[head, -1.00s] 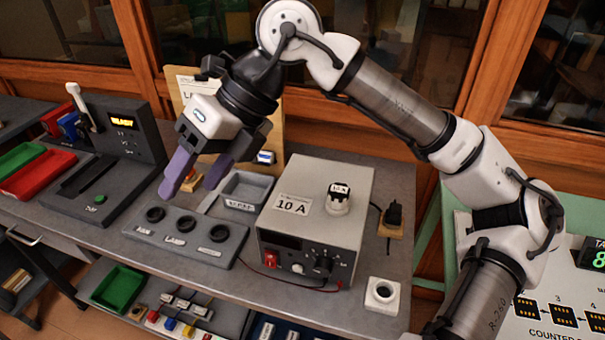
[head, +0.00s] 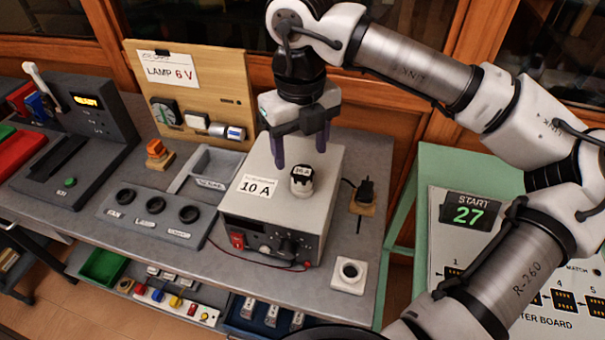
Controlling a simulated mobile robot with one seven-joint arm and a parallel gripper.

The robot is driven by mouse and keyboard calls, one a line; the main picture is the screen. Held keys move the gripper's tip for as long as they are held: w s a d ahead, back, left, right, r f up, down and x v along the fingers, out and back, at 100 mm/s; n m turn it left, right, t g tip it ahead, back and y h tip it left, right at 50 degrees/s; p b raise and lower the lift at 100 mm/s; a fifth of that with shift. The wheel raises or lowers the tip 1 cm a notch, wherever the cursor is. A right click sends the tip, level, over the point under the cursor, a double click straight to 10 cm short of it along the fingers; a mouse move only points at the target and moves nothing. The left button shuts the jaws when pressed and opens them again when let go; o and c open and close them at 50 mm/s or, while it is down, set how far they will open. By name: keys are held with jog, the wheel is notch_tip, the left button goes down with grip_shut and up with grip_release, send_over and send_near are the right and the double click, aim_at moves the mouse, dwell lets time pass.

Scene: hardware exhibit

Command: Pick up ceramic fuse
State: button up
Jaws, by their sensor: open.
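The ceramic fuse (head: 302,183) is a short white cylinder with a dark ribbed upper part and a small label on top, not clearly legible. It stands upright on a grey box (head: 312,208) marked 10 A. My gripper (head: 300,158) is open and points down, with its two purple fingers above and slightly behind the fuse in the head view. Nothing is between the fingers. I cannot tell the exact height of the fingertips over the fuse.
A white square block (head: 349,288) with a round hole stands on the bench at front right. A grey tray (head: 204,184) and a three-hole panel (head: 155,231) are left. A wooden lamp board (head: 233,95) stands behind.

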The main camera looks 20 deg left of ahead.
aim_at(302, 171)
jog(key=shift+w+f+p, duration=0.15)
jog(key=shift+f+p, duration=0.85)
jog(key=shift+f, duration=2.05)
jog(key=shift+c, duration=0.2)
jog(key=c, duration=1)
jog(key=shift+r, duration=0.15)
notch_tip(302, 171, up, 20)
jog(key=b, duration=0.2)
jog(key=shift+b, duration=0.4)
